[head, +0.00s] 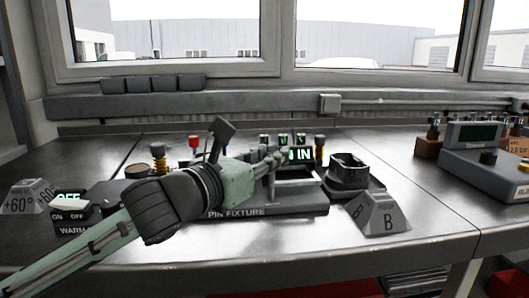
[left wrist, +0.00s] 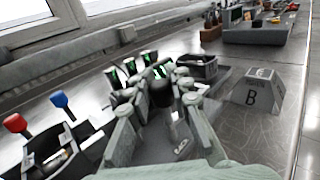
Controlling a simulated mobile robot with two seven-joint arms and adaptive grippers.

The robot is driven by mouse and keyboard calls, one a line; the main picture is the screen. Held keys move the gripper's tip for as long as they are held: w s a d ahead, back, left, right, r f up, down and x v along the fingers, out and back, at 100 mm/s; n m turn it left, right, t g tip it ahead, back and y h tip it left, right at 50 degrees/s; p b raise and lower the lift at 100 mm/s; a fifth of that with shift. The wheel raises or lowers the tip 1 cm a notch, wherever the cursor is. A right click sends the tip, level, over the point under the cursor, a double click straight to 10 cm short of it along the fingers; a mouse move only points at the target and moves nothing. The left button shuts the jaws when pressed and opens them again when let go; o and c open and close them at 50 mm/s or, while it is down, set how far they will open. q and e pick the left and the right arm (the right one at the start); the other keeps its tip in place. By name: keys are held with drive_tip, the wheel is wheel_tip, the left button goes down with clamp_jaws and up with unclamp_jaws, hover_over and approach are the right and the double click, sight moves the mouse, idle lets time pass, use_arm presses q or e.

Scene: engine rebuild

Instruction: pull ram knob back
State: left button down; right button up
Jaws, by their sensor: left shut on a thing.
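My left gripper (head: 272,162) reaches over the pin fixture (head: 290,210) from the left in the head view. In the left wrist view its fingers (left wrist: 160,104) are closed around the dark ram knob (left wrist: 161,93), which tops a pale shaft. In the head view the fingers and wrist hide the knob. A small green display behind the fingers, partly covered, reads "IN" (head: 304,155). My right gripper is in neither view.
A grey block marked B (head: 381,215) and a dark open holder (head: 349,172) stand right of the fixture. A warmer switch box (head: 70,215) and a +60° block (head: 28,198) stand at left. Red (left wrist: 15,123) and blue (left wrist: 59,99) knobs stand left of my fingers.

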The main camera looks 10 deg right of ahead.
use_arm(q)
drive_tip(key=c, duration=1.3)
unclamp_jaws()
drive_tip(key=shift+d, duration=0.3)
drive_tip(key=shift+c, duration=0.2)
drive_tip(key=shift+a, duration=0.1)
drive_tip(key=shift+s+a, duration=0.1)
drive_tip(key=shift+s+a, duration=0.2)
drive_tip(key=shift+a, duration=0.1)
drive_tip(key=v, duration=1.1)
drive_tip(key=shift+s, duration=0.1)
